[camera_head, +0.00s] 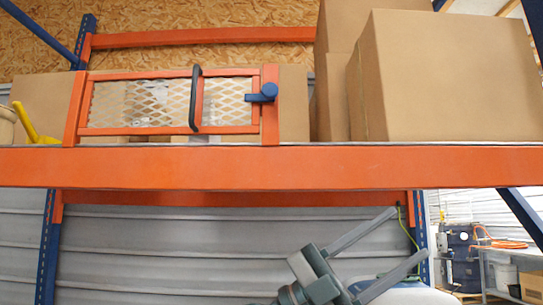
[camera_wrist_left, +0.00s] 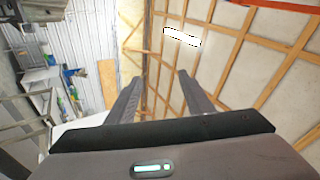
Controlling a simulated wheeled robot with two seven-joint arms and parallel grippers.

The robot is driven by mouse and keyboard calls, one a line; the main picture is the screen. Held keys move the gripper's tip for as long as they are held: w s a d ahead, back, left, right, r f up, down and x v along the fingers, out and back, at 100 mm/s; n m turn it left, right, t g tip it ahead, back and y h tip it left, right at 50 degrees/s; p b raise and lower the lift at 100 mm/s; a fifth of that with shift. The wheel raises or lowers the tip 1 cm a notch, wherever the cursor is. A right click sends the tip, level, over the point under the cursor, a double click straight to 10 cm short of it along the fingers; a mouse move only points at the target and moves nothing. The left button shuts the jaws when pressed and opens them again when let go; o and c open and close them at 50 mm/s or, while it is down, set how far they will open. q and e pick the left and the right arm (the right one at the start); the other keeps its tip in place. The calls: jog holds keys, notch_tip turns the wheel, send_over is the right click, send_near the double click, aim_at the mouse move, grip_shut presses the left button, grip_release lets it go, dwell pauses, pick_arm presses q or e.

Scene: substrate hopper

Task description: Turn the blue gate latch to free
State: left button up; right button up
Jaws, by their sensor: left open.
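The blue gate latch (camera_head: 262,93) sits on the right post of an orange gate (camera_head: 165,129) on the shelf. Its arm points left from a round knob, roughly level, over the gate frame's right edge. A dark vertical handle (camera_head: 195,98) stands on the gate's mesh. My left gripper (camera_head: 390,237) is low in the head view, below the shelf beam and right of the latch, open and empty, with its fingers pointing up and right. In the left wrist view the open fingers (camera_wrist_left: 157,88) show nothing between them. My right gripper is not in view.
A wide orange shelf beam (camera_head: 270,167) runs between my left gripper and the gate. Large cardboard boxes (camera_head: 450,78) stand right of the gate. A yellow scoop (camera_head: 38,132) lies at the left.

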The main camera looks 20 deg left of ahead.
pick_arm(q)
jog(key=w+a+r+n+t+y, duration=0.1)
jog(key=a+r+n+t+y, duration=0.15)
jog(key=r+t+y, duration=0.75)
jog(key=s+a+r+n+t+y, duration=0.1)
jog(key=s+a+r+n+y, duration=0.1)
jog(key=a+r, duration=0.5)
jog(key=s+a+r+n+t+y, duration=0.2)
jog(key=s+a+r+n+y, duration=0.1)
jog(key=a+r+n+y, duration=0.2)
jog(key=s+a+r+n+t+y, duration=0.2)
jog(key=s+a+r+n+y, duration=0.1)
jog(key=a+r, duration=0.6)
jog(key=n+y, duration=0.1)
jog(key=y, duration=0.1)
jog(key=shift+s+r+y, duration=0.15)
jog(key=shift+r+y, duration=0.05)
jog(key=shift+y, duration=0.1)
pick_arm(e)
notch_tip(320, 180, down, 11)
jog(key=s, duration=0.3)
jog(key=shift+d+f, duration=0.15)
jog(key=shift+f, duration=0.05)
pick_arm(q)
jog(key=shift+a, duration=0.1)
